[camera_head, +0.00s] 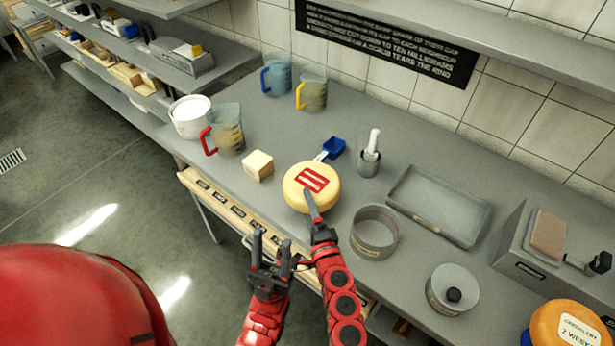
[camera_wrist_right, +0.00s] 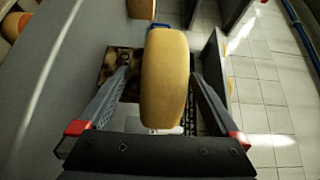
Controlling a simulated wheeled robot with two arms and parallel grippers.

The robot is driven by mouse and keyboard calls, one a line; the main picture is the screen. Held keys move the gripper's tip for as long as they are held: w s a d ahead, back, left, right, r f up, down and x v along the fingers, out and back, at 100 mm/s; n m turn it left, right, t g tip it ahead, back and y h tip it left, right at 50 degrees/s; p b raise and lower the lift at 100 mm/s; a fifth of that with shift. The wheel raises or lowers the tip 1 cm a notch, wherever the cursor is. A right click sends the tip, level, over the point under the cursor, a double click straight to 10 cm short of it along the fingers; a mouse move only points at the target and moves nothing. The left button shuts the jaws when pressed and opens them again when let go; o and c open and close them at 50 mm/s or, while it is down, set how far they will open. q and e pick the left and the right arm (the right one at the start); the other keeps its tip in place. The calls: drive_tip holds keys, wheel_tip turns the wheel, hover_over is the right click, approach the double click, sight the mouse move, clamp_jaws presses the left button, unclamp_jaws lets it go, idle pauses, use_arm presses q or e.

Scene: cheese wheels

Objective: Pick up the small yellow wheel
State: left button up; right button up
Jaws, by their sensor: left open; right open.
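The small yellow wheel (camera_head: 296,178) lies flat on the grey counter (camera_head: 262,128), with a red label with pale stripes on top. My right gripper (camera_head: 309,207) is at its near edge. In the right wrist view the yellow wheel (camera_wrist_right: 165,75) shows edge-on between the open fingers of my right gripper (camera_wrist_right: 158,78). A gap shows on the left side, and the right finger is close to the wheel; contact there cannot be told. My left gripper (camera_head: 272,245) is open and empty, lower in the head view near the counter's front edge.
A pale block (camera_head: 258,165), a blue scoop (camera_head: 333,148), a metal ring (camera_head: 375,232) and a cup with a white-handled tool (camera_head: 369,163) surround the wheel. A grey tray (camera_head: 438,206) and jugs (camera_head: 226,130) stand farther off. An orange wheel (camera_head: 565,325) is at lower right.

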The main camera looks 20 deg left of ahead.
drive_tip(key=shift+w+a, duration=0.1)
drive_tip(key=shift+s+d+r, duration=0.15)
drive_tip(key=shift+s+d, duration=0.05)
drive_tip(key=shift+s, duration=0.05)
drive_tip(key=shift+s+d+r, duration=0.2)
drive_tip(key=shift+s, duration=0.1)
drive_tip(key=shift+c, duration=2.2)
drive_tip(key=shift+w+a+f, duration=0.1)
drive_tip(key=shift+w+f, duration=0.05)
drive_tip(key=shift+w, duration=0.05)
drive_tip(key=c, duration=0.5)
clamp_jaws()
